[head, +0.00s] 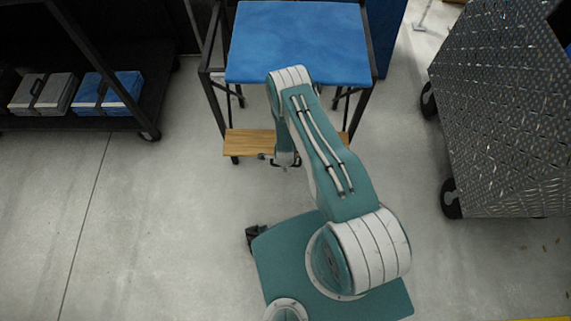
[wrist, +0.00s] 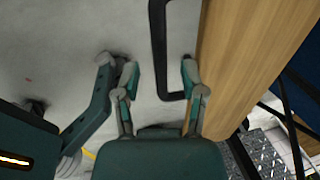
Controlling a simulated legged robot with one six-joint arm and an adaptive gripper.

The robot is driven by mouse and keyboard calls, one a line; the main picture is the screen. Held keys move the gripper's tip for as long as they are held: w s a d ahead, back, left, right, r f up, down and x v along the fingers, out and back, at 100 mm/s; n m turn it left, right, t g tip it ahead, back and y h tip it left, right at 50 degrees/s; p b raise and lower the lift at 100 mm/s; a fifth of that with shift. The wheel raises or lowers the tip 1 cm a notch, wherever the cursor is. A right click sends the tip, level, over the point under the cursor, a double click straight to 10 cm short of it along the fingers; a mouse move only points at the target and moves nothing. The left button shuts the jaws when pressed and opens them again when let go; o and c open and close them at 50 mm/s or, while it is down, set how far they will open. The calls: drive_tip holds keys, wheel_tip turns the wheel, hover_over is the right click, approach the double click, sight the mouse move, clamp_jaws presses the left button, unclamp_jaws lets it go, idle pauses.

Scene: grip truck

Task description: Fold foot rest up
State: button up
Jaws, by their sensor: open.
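The foot rest is a wooden board (head: 247,143) low on the front of a cart with a blue top (head: 299,42). It fills the right of the wrist view (wrist: 240,55), its wood face close to my right finger. A black U-shaped handle (wrist: 158,35) stands out from the board's edge. My gripper (wrist: 161,68) is open, with one finger on each side of the handle's long bar in that view. I see a gap on both sides; contact and depth are unclear. In the head view my gripper (head: 286,161) is at the board's front edge, and my arm hides the board's middle.
A dark shelf cart with a grey case (head: 43,94) and a blue case (head: 108,93) stands at the left. A large metal tread-plate cart (head: 505,110) on black wheels stands at the right. Concrete floor (head: 160,210) is clear in front of the foot rest.

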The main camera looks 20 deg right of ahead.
drive_tip(key=shift+w+f, duration=0.15)
drive_tip(key=shift+f, duration=0.5)
clamp_jaws()
drive_tip(key=shift+r, duration=0.15)
